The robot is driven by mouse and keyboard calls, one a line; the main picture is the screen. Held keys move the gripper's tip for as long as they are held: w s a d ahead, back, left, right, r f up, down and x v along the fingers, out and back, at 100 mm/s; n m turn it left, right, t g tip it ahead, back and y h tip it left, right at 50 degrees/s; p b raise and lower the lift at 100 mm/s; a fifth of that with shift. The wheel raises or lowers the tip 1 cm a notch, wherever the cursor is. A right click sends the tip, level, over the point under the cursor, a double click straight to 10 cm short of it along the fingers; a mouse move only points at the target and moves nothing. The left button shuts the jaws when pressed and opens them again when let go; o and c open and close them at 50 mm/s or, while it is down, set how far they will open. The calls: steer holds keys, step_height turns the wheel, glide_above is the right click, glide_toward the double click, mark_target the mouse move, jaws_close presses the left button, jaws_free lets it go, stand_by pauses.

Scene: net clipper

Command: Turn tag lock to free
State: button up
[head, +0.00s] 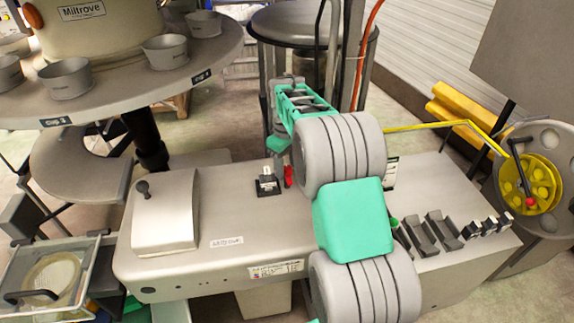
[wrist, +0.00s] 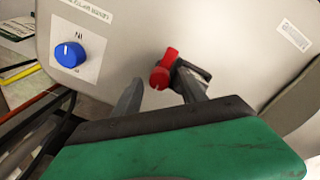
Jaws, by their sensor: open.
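In the wrist view a red knob (wrist: 163,70) sticks out of a pale grey panel, with a dark lever-like part (wrist: 190,75) just right of it. My gripper (wrist: 160,82) is open, its two grey fingers pointing at the panel on either side of the red knob. I see no grip on it. A blue knob (wrist: 68,53) with a white pointer line sits on a white label at the left, clear of the fingers. No readable lettering says which part is the tag lock.
The grey console (head: 220,225) carries a lidded box (head: 165,218), a small black-based fitting (head: 267,183), a red part (head: 288,176) and several levers (head: 440,230). A round table (head: 110,100) with metal cups stands at the left. A yellow reel (head: 535,185) is at the right.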

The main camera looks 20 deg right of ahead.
mark_target(286, 168)
step_height(286, 168, up, 7)
steer(key=shift+a+f+b, duration=0.1)
steer(key=shift+b, duration=0.55)
steer(key=shift+s+r, duration=0.1)
steer(key=shift+r, duration=0.4)
